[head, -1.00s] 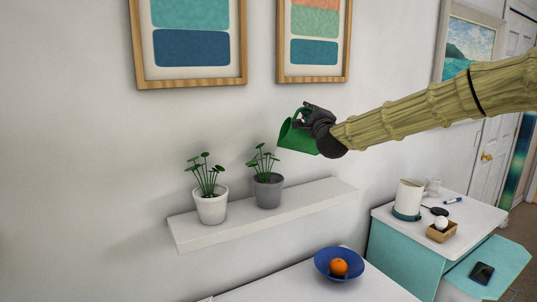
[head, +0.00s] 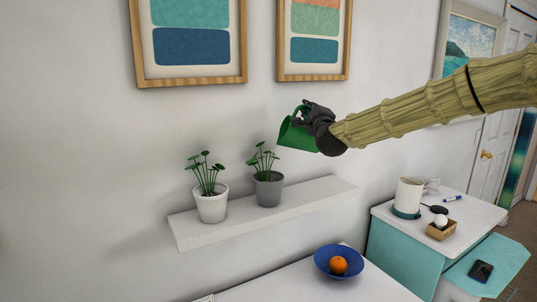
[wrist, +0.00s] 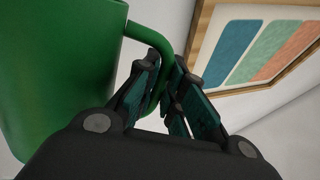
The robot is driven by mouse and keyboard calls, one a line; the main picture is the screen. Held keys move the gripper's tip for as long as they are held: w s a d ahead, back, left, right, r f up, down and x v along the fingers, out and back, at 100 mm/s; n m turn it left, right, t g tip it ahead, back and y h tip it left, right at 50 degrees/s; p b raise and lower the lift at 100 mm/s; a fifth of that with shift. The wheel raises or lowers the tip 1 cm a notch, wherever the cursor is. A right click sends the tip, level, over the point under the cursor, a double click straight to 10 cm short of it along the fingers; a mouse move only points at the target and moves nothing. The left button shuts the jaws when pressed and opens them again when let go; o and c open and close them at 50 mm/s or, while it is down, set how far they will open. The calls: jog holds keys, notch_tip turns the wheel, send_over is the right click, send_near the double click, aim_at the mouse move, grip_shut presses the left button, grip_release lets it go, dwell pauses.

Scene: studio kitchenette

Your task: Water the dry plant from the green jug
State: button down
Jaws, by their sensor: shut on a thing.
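The green jug (head: 298,138) hangs in the air above and to the right of the grey pot, with its mouth tilted toward the left. My gripper (head: 304,115) is shut on its handle; the wrist view shows the fingers (wrist: 163,82) around the handle beside the jug body (wrist: 55,75). Two potted plants stand upright on the white shelf (head: 310,199): one in a white pot (head: 211,207) at left, one in a grey pot (head: 268,191) at right. Both have green leaves; I cannot tell which is dry. No water stream shows, and the jug's inside is hidden.
Framed pictures (head: 194,82) hang on the wall above. Below the shelf, a blue bowl (head: 323,266) holds an orange (head: 338,265) on a white top. A white canister (head: 408,196) and a small box (head: 440,232) stand on the right counter. Space left of the jug is clear.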

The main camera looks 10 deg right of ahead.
jog(key=shift+a+r+n+p, duration=0.5)
jog(key=shift+n+p, duration=0.1)
jog(key=shift+p, duration=0.1)
dwell(1.5)
jog(key=d+f+m+b, duration=0.1)
jog(key=b, duration=0.1)
jog(key=d+f+m+b, duration=0.1)
jog(key=f+m+b, duration=0.1)
jog(key=shift+d+f+h+b, duration=0.25)
jog(key=shift+d+h+b, duration=0.05)
jog(key=shift+d+b, duration=0.1)
jog(key=shift+d+f+m+b, duration=0.2)
jog(key=shift+d+m+b, duration=0.1)
jog(key=shift+m+b, duration=0.1)
jog(key=shift+w+r, duration=0.1)
jog(key=shift+r, duration=0.1)
jog(key=shift+f+m, duration=0.2)
jog(key=shift+m, duration=0.1)
jog(key=shift+d+f+m+g+h+b, duration=0.3)
jog(key=shift+d+f+m+b, duration=0.25)
jog(key=shift+b, duration=0.4)
jog(key=shift+a+r, duration=0.1)
jog(key=shift+a, duration=0.05)
jog(key=shift+a, duration=0.1)
